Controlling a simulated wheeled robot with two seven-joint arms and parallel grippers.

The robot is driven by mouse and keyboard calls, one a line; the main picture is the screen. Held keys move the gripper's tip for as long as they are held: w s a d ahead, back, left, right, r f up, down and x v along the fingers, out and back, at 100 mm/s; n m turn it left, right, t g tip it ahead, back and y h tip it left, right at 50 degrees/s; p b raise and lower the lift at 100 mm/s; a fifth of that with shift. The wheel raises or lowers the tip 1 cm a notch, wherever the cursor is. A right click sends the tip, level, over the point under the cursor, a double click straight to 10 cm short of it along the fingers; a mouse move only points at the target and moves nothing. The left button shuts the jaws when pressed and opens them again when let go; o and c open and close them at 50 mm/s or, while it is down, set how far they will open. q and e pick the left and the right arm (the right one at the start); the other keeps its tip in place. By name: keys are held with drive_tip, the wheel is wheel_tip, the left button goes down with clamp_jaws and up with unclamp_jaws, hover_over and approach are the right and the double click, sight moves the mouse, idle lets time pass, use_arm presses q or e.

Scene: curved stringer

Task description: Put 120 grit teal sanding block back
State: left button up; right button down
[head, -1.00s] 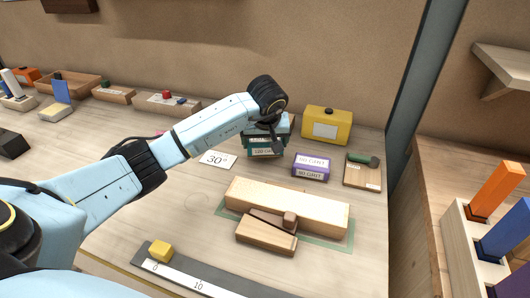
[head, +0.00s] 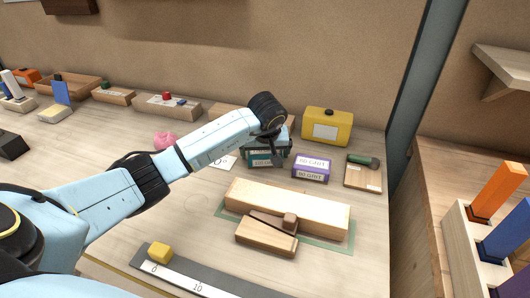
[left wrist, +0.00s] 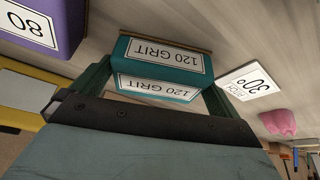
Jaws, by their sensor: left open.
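The teal 120 grit sanding block (head: 264,159) sits on the bench beside the purple 80 grit block, partly hidden under my left gripper (head: 270,143). In the left wrist view the teal block (left wrist: 165,58) shows two white 120 GRIT labels and lies between the fingers of my left gripper (left wrist: 155,90). The gripper is open, with a finger on each side of the block. Whether either finger touches it, I cannot tell. My right gripper is not in view.
The purple block (head: 311,168) stands close to the right, with a yellow box (head: 327,125) behind. A white 30° card (head: 226,163) and pink object (head: 165,140) lie to the left. A long wooden piece (head: 287,207) lies in front.

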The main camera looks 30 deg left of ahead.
use_arm(q)
drive_tip(key=p+v, duration=0.1)
drive_tip(key=v, duration=1.1)
drive_tip(key=shift+p, duration=0.3)
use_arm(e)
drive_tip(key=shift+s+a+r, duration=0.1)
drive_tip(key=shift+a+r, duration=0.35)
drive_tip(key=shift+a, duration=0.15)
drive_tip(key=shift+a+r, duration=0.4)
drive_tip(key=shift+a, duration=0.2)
use_arm(q)
drive_tip(key=shift+r, duration=0.1)
